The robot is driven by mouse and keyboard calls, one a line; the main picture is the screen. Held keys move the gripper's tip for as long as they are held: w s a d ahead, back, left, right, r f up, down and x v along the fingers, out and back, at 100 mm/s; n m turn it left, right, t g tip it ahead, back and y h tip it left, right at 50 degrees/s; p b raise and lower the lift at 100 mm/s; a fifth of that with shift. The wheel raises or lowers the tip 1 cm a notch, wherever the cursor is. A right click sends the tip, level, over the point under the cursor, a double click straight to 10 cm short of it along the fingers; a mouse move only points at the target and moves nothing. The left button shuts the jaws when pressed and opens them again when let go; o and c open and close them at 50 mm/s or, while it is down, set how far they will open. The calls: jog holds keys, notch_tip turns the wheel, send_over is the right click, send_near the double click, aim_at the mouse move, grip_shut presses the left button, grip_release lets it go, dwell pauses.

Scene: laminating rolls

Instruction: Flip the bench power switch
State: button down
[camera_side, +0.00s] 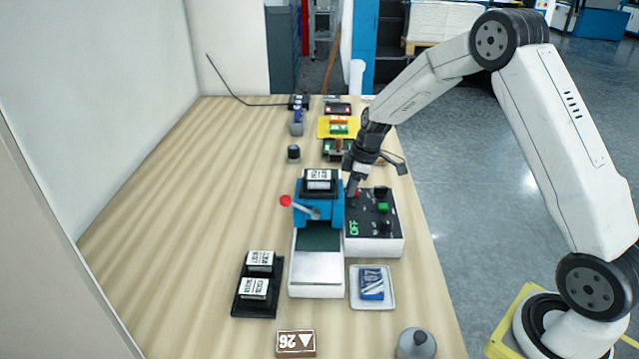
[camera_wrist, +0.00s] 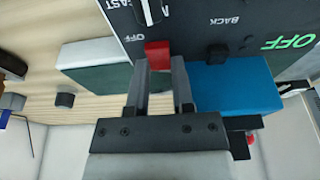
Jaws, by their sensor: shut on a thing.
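The dark control panel (camera_side: 367,216) with white sides stands right of the blue press and shows a green OFF. The wrist view also shows the panel (camera_wrist: 190,25), with white FAST, OFF and BACK labels and a large green OFF. A small red switch (camera_wrist: 158,52) sits beside the white OFF label. My gripper (camera_wrist: 160,68) reaches the panel, its two fingers shut on the red switch. In the side view my gripper (camera_side: 352,188) points down at the panel's far left corner, where the fingers mostly hide the switch.
The blue press (camera_side: 318,212) with a red-knobbed lever (camera_side: 286,201) stands close to the left of my gripper. A green button (camera_side: 382,207) and black knobs are on the panel. A clear tray (camera_side: 372,300) and a black stamp rack (camera_side: 243,303) lie nearer. The table's left is clear.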

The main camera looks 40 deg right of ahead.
jog(key=shift+s+t+y, duration=0.2)
jog(key=shift+t+y, duration=0.4)
jog(key=shift+y, duration=0.1)
jog(key=shift+c, duration=2.4)
grip_release()
jog(key=shift+d, duration=0.1)
jog(key=shift+r, duration=0.15)
jog(key=v, duration=0.7)
jog(key=shift+r, duration=0.3)
jog(key=shift+s, duration=0.15)
